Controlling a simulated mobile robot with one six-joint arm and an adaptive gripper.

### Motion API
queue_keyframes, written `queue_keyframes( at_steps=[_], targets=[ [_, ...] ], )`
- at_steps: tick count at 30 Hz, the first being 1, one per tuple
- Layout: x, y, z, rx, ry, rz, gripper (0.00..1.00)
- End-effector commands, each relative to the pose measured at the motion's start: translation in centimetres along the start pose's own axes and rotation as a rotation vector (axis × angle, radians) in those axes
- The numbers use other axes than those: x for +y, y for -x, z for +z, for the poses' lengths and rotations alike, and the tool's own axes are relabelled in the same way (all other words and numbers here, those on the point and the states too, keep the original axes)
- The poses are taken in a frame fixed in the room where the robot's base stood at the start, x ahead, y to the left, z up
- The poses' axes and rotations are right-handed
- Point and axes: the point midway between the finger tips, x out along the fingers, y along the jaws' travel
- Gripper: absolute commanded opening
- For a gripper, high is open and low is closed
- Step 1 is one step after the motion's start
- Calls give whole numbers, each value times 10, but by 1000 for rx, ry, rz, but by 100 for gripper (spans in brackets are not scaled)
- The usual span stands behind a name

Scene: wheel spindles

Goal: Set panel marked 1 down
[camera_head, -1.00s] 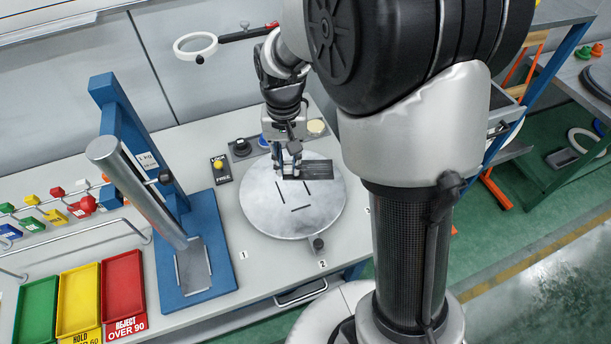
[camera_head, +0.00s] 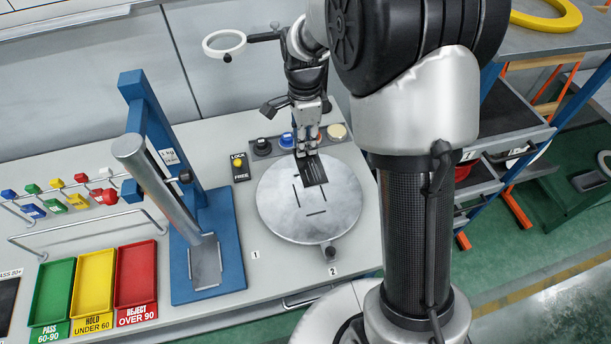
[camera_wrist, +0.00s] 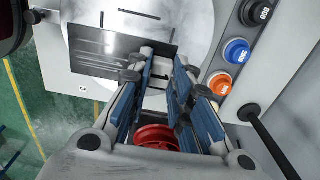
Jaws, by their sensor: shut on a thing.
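My gripper (camera_head: 308,150) is shut on a thin dark panel (camera_head: 313,173) and holds it over the far part of a round grey disc (camera_head: 275,218). The disc (camera_wrist: 185,25) has dark slots, one (camera_wrist: 138,14) showing just beyond the panel. I cannot tell whether the panel touches the disc.
Black (camera_head: 262,147), blue (camera_head: 287,140) and cream (camera_head: 337,131) knobs line the disc's far side. A blue press (camera_head: 215,265) stands left, beside green, yellow and red trays (camera_head: 136,278). A ring on an arm (camera_head: 224,42) hangs behind. A red round part (camera_wrist: 157,137) shows between my fingers.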

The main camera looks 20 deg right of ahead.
Motion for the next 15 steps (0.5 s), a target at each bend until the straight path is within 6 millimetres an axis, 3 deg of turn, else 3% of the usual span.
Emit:
queue_keyframes(
  at_steps=[1, 6, 15],
  targets=[
    [1, -18, 0, 0, 0, 4, 0],
    [0, -58, 0, 0, 1, 2, 0],
    [0, -85, 0, 0, 2, -1, 0]
  ],
)
